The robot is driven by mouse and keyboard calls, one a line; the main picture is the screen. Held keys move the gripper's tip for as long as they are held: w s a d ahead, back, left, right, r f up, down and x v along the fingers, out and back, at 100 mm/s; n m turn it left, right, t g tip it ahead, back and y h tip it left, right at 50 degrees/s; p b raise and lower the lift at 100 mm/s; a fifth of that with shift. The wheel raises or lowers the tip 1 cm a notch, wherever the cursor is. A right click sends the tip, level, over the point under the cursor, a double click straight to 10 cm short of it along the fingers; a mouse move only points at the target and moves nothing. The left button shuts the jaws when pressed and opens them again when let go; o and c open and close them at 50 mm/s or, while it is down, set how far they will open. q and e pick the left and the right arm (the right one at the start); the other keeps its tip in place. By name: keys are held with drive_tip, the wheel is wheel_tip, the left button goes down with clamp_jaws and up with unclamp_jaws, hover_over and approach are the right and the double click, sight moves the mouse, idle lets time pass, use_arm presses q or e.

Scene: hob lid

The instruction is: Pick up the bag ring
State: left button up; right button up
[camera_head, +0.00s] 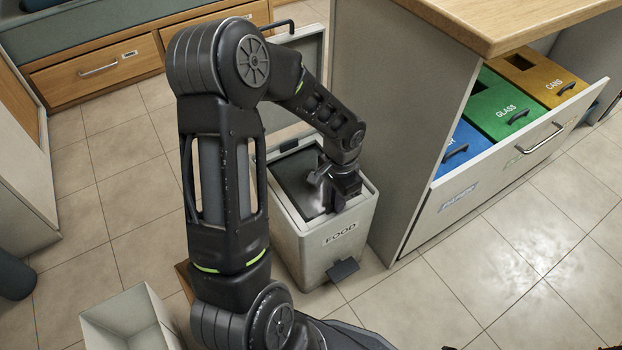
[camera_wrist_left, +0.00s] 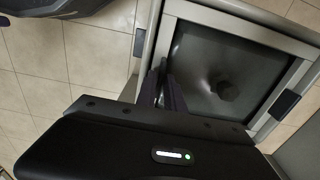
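The white food bin (camera_head: 338,247) stands open on the floor, marked FOOD. A pale ring-like frame (camera_wrist_left: 232,27) runs round its mouth in the left wrist view, with dark tabs on two opposite sides (camera_wrist_left: 285,105). A dark bag (camera_head: 298,178) lines the inside, with a dark lump (camera_wrist_left: 228,91) low in it. My left gripper (camera_head: 335,190) points down at the bin's mouth. In the left wrist view its fingers (camera_wrist_left: 164,82) are close together by the frame's left side. Whether they hold the frame is hidden. My right gripper is not in view.
The bin's raised lid (camera_head: 311,50) stands behind its mouth. A dark pedal (camera_head: 342,270) juts out at its front. The cabinet side (camera_head: 400,110) and an open drawer (camera_head: 515,148) of sorting bins are to the right. A pale open box (camera_head: 125,318) is lower left.

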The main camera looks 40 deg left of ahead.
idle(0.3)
use_arm(q)
clamp_jaws()
drive_tip(key=shift+r, duration=0.1)
idle(1.5)
wheel_tip(320, 180, up, 7)
drive_tip(key=p, duration=0.3)
drive_tip(key=s+d, duration=0.2)
drive_tip(key=d, duration=0.6)
drive_tip(key=s+d, duration=0.3)
drive_tip(key=d, duration=0.6)
drive_tip(key=shift+s+d, duration=0.1)
